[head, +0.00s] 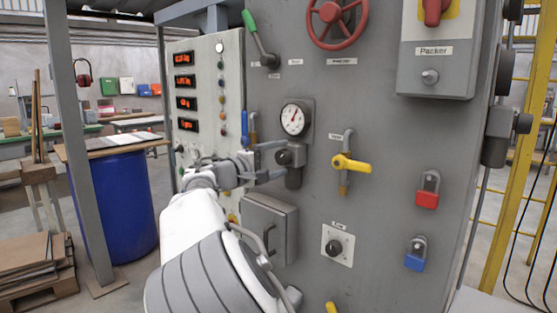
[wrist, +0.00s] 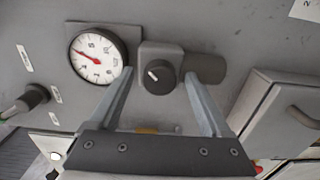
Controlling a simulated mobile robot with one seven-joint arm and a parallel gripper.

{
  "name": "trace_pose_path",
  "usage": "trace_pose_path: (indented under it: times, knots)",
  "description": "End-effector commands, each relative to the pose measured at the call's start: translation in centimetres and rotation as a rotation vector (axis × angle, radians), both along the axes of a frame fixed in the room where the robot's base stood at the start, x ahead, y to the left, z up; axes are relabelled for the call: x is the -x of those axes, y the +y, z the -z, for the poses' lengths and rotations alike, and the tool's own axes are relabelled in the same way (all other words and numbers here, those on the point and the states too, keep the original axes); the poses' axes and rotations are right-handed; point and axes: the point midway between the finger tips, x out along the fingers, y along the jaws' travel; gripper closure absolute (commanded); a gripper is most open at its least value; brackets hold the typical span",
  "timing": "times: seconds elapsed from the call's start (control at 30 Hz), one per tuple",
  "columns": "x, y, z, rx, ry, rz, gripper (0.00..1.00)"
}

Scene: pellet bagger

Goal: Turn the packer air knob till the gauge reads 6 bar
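The round white pressure gauge (head: 294,118) is on the grey panel; its face also shows in the wrist view (wrist: 98,55). Its red needle points up and slightly right in the head view; the figures are too small to read surely. The black air knob (wrist: 158,77) with a white pointer mark sits on a grey block beside the gauge; in the head view the knob (head: 283,157) is just below it. My gripper (wrist: 158,80) is open, one finger on each side of the knob, with gaps showing. It also shows in the head view (head: 267,163).
A yellow-handled valve (head: 351,163) is right of the knob. A grey box (head: 270,228) with a handle sits below, and another black knob (head: 334,248) is lower right. A red handwheel (head: 338,18) and a green-handled lever (head: 259,38) are above.

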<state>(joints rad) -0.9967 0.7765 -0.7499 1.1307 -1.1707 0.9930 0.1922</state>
Motion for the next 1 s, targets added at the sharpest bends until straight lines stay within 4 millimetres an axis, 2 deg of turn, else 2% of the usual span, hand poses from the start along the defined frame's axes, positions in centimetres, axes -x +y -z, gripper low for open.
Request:
trace_pose_path:
  times: [0.23, 0.37, 0.47, 0.8, 1.0]
  knots:
    - [0.1, 0.1, 0.0, 0.000, 0.000, -0.001, 0.19]
    - [1.0, 0.9, 0.0, -0.001, 0.001, -0.003, 0.19]
    - [2.4, 2.0, 0.0, 0.000, 0.001, -0.005, 0.19]
    - [8.9, 7.1, -0.2, 0.000, 0.000, -0.004, 0.19]
    - [12.0, 9.5, -0.1, 0.001, 0.001, -0.003, 0.19]
